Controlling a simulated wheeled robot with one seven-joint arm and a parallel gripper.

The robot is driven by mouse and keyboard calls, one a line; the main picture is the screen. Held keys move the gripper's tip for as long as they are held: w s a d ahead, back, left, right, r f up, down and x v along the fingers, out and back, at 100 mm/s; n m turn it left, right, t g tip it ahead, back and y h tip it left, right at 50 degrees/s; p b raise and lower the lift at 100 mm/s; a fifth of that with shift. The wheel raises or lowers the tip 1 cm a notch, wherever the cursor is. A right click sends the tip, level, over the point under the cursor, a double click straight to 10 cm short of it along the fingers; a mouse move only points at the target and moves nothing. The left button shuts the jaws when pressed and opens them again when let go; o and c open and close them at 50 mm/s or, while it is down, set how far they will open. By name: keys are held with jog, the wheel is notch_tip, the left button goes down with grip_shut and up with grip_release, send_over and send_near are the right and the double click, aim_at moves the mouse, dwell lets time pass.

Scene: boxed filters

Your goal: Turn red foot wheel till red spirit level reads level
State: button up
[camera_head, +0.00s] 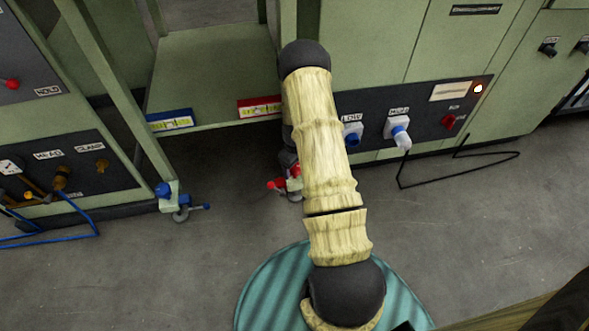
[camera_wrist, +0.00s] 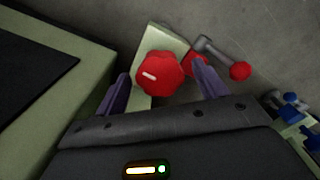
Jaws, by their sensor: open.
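The red foot wheel (camera_wrist: 158,74) is a lobed red knob with a white mark, on a pale green foot bracket (camera_wrist: 165,40) in the wrist view. My gripper (camera_wrist: 161,68) is open, its two purple fingers on either side of the wheel; I cannot tell whether they touch it. A grey lever with a red ball end (camera_wrist: 240,71) lies just right of the right finger. In the head view the red spirit level (camera_head: 258,108) is on the shelf's front edge, its right end hidden by my arm. Its bubble is too small to read. My arm also hides most of the gripper there.
A blue spirit level (camera_head: 170,121) sits at the shelf's left corner, above a blue foot wheel (camera_head: 163,190) with a blue lever. Green cabinets stand on both sides. A black cable (camera_head: 460,155) and blue hoses (camera_head: 75,236) lie near the floor. The middle floor is open.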

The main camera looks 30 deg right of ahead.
jog(key=shift+f, duration=0.1)
jog(key=c, duration=1)
jog(key=shift+o, duration=0.2)
jog(key=shift+m+p, duration=0.4)
jog(key=shift+p, duration=0.25)
jog(key=shift+r+m+p, duration=0.2)
jog(key=shift+m+p, duration=0.6)
jog(key=shift+p, duration=0.25)
jog(key=m+p, duration=0.2)
jog(key=shift+m, duration=0.3)
jog(key=m+p, duration=0.3)
jog(key=m, duration=0.2)
jog(key=shift+w+f+m+p, duration=0.1)
jog(key=shift+f+m+p, duration=0.05)
jog(key=shift+m+p, duration=0.2)
